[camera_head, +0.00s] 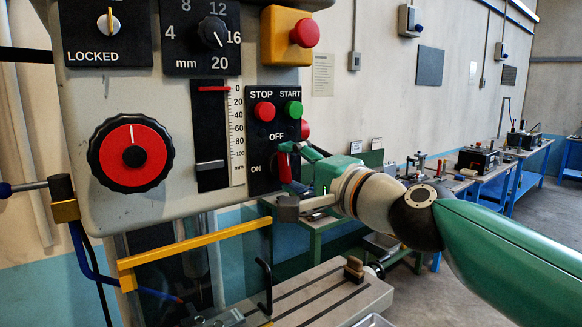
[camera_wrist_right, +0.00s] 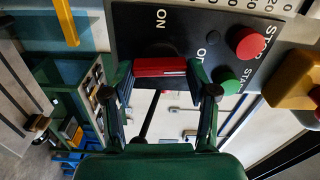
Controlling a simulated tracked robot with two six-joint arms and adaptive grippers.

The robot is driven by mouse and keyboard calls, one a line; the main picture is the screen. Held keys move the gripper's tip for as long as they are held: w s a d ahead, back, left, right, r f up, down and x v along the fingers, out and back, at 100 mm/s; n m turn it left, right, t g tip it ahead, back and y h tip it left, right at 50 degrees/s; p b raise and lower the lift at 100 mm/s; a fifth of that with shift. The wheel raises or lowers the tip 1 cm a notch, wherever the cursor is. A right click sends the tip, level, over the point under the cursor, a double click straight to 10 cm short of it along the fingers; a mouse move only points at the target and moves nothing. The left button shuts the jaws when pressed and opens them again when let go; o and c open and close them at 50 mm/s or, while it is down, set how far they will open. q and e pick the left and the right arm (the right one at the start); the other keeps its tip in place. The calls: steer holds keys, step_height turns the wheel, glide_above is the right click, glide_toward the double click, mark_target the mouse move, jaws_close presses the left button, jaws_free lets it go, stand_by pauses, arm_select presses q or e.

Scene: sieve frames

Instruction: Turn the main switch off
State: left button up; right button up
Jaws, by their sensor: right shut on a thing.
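The main switch has a red handle (camera_head: 285,167) on the black panel (camera_head: 258,107), below the STOP and START buttons, with OFF printed above it and ON to its left. In the right wrist view the red handle (camera_wrist_right: 160,67) lies crosswise between my fingers, with the ON label close by. My right gripper (camera_wrist_right: 160,77) is shut on the handle, one finger at each end of the red bar. In the head view my right gripper (camera_head: 291,161) reaches in from the right and partly hides the switch. My left gripper is not in view.
The red STOP button (camera_head: 264,111) and green START button (camera_head: 293,109) sit just above. A yellow box with a red mushroom button (camera_head: 304,34) is higher up. A yellow bar (camera_head: 195,245) and the slotted machine table (camera_head: 320,292) are below.

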steer(key=shift+f+m, duration=0.3)
steer(key=shift+m, duration=0.3)
steer(key=o, duration=1.2)
steer(key=shift+d, duration=0.1)
steer(key=shift+c, duration=0.2)
steer(key=shift+r, duration=0.1)
steer(key=shift+s+r, duration=0.1)
